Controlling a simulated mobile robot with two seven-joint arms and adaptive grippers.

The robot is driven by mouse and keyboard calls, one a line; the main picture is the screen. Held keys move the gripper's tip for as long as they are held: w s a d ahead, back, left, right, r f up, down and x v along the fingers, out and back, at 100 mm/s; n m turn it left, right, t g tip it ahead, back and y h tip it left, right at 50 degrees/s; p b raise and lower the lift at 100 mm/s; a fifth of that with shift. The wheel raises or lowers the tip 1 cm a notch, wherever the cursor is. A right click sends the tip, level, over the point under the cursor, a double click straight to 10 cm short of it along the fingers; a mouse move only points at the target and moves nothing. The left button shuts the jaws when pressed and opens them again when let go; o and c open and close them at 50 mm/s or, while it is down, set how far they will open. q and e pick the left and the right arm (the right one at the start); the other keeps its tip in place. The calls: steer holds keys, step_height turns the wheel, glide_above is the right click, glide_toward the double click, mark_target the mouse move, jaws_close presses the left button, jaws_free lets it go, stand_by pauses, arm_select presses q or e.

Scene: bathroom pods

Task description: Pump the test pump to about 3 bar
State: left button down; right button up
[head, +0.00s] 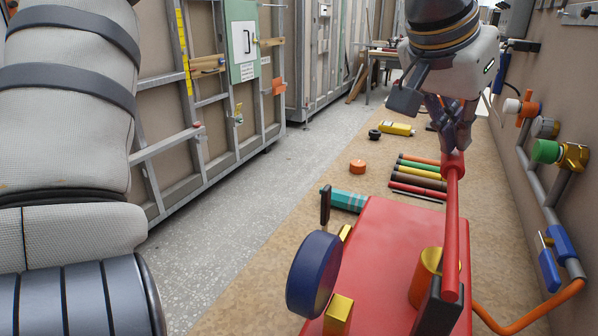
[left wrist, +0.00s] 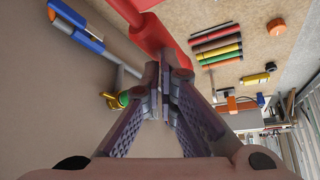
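The test pump is a red tank (head: 375,260) on the bench, with a long red pump lever (head: 452,215) rising at its right side. A round blue gauge (head: 314,275) stands at its front left; no dial reading is visible. My left gripper (head: 455,140) is at the lever's far upper end. In the left wrist view its fingers (left wrist: 165,78) are close together at the red handle end (left wrist: 152,32), and look closed on it; the contact is partly hidden. A brass cylinder (head: 426,275) stands by the lever's lower end. My right gripper is not in view.
An orange hose (head: 530,318) runs from the pump toward wall pipes with a blue-handled valve (head: 552,255) and a green cap (head: 546,151). Several coloured rods (head: 418,180), an orange roll (head: 357,166) and a teal box (head: 344,199) lie on the bench. Open floor lies left.

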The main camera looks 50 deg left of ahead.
arm_select(q)
step_height(320, 180, up, 11)
stand_by(0.5)
step_height(320, 180, down, 11)
steer(key=shift+f, duration=0.1)
step_height(320, 180, up, 11)
steer(key=shift+r, duration=0.2)
stand_by(0.4)
steer(key=shift+w, duration=0.1)
stand_by(1.2)
stand_by(0.9)
